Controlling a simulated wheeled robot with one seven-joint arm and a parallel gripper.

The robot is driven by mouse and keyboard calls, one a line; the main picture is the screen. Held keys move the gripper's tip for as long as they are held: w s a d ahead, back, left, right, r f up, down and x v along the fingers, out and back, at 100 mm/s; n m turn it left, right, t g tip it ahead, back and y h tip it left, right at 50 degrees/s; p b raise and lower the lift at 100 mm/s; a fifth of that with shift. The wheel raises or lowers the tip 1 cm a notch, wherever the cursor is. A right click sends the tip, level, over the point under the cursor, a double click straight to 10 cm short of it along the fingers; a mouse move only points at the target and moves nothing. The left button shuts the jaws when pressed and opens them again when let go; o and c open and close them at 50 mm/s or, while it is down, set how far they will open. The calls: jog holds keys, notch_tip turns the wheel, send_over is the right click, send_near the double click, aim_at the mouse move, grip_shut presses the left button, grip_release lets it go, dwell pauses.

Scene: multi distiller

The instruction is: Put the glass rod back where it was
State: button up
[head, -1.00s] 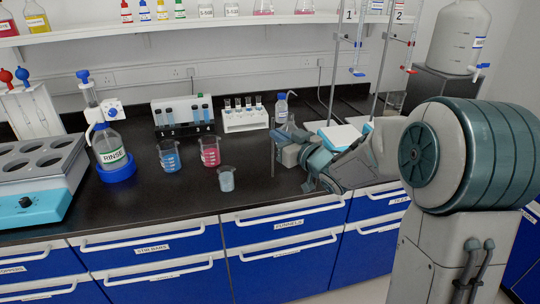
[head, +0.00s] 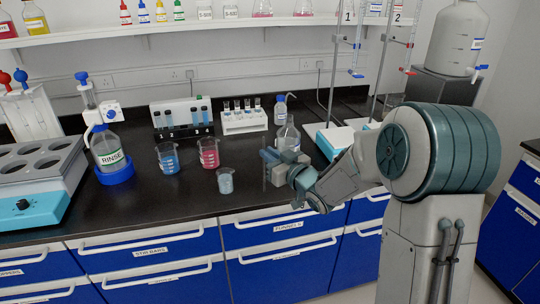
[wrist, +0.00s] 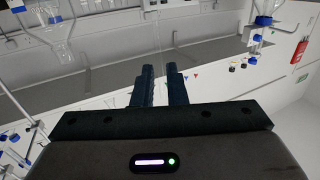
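My gripper (head: 268,160) is over the front part of the black bench, at the right end of the group of beakers, pointing left. A thin grey upright glass rod (head: 264,177) shows at its fingertips, right of the small beaker (head: 225,180) and apart from it. In the wrist view my fingers (wrist: 159,72) are close together, with a faint thin line, the glass rod (wrist: 160,35), between their tips. The small beaker holds pale liquid. A blue-liquid beaker (head: 168,158) and a red-liquid beaker (head: 208,153) stand behind it.
A clear flask (head: 288,136) stands just behind my gripper. The bench front left of the small beaker is clear.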

jog(key=shift+o, duration=0.9)
jog(key=shift+r, duration=0.1)
jog(key=s+d+f+m+g+h, duration=0.3)
jog(key=s+d+m+h, duration=0.2)
jog(key=s+d+h, duration=1.05)
jog(key=s+d+f+m+g+y, duration=0.1)
jog(key=s+g+y, duration=0.3)
jog(key=s, duration=1.3)
jog(key=m+g, duration=0.1)
jog(key=g, duration=0.3)
jog(key=shift+s+f+m+g+b, duration=0.25)
jog(key=shift+s+m+g+b, duration=0.05)
jog(key=shift+m, duration=0.1)
